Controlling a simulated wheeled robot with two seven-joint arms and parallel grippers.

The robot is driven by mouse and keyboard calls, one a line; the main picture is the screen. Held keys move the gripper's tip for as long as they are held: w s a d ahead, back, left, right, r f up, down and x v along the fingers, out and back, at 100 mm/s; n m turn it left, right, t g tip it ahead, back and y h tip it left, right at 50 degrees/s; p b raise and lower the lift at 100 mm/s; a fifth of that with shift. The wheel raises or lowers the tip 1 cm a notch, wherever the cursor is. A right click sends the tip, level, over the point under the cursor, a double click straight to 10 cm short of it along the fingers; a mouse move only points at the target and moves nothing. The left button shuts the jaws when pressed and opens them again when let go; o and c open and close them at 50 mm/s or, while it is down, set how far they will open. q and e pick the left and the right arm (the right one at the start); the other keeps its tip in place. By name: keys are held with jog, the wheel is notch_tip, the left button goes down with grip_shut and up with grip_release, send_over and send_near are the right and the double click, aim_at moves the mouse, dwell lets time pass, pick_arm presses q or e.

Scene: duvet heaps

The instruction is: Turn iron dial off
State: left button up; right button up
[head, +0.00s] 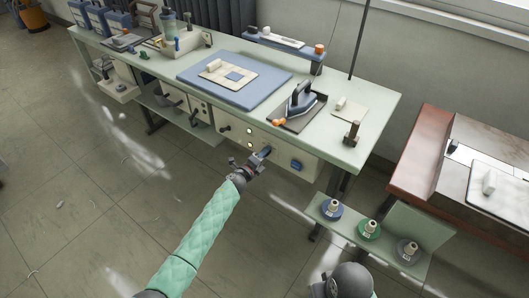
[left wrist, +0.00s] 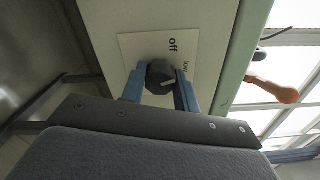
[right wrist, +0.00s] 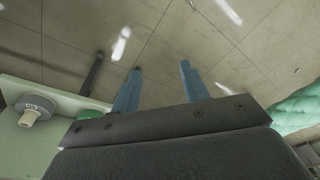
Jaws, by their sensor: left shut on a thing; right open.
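The iron dial (left wrist: 158,74) is a dark round knob on a pale plate (left wrist: 130,48) printed "off" and "low" in the left wrist view. My left gripper (left wrist: 160,84) is shut on the dial, with one blue finger at each side. The dial's pale mark points right, away from "off" and nearer the "low" side. In the head view my left gripper (head: 264,154) is at the bench's front panel and hides the dial. The iron (head: 300,100) rests on a dark pad on the bench top. My right gripper (right wrist: 158,82) is open and empty above the floor.
The green bench (head: 368,118) carries a blue mat (head: 195,76). A blue knob (head: 296,165) is on the panel right of my left gripper. Several spools, one green (head: 369,230), stand on a low shelf (head: 412,265) at right.

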pick_arm(q)
jog(key=n+p, duration=0.1)
jog(key=n, duration=0.5)
jog(key=shift+a+p, duration=0.1)
jog(key=shift+p, duration=0.3)
jog(key=shift+n+p, duration=0.3)
jog(key=shift+n, duration=1.1)
pick_arm(e)
notch_tip(320, 180, down, 12)
jog(key=w, duration=0.2)
jog(key=shift+w+a+r, duration=0.15)
jog(key=shift+a+r, duration=0.05)
pick_arm(q)
jog(key=o, duration=1)
jog(key=shift+c, duration=0.2)
pick_arm(e)
jog(key=shift+w, duration=0.1)
pick_arm(q)
jog(key=b+v, duration=0.1)
jog(key=v, duration=0.6)
jog(key=shift+s+a+b, duration=0.25)
jog(key=shift+s+b, duration=0.05)
pick_arm(e)
notch_tip(320, 180, up, 7)
jog(key=s, duration=0.1)
jog(key=shift+f, duration=0.15)
